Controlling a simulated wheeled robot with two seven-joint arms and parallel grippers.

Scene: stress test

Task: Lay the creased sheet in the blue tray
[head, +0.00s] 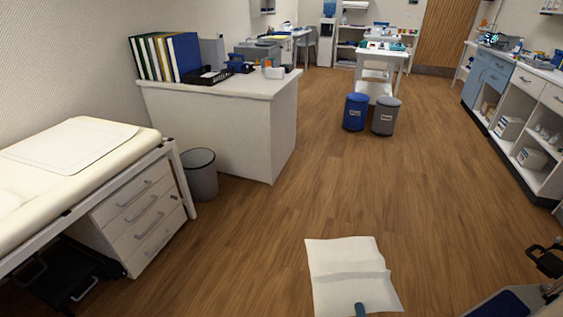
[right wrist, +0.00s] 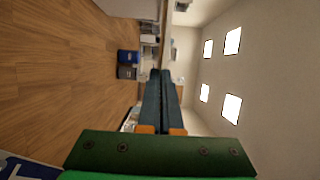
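The creased sheet (head: 347,262) is white with a fold line across it. It appears low in the bottom middle of the head view, over the brown floor; what supports it does not show. My left gripper is out of view.
A black-handled fixture (head: 549,264) stands at the bottom right. A padded couch (head: 70,150) and a white desk (head: 240,125) line the left, with a grey bin (head: 201,178) between. The middle floor is clear.

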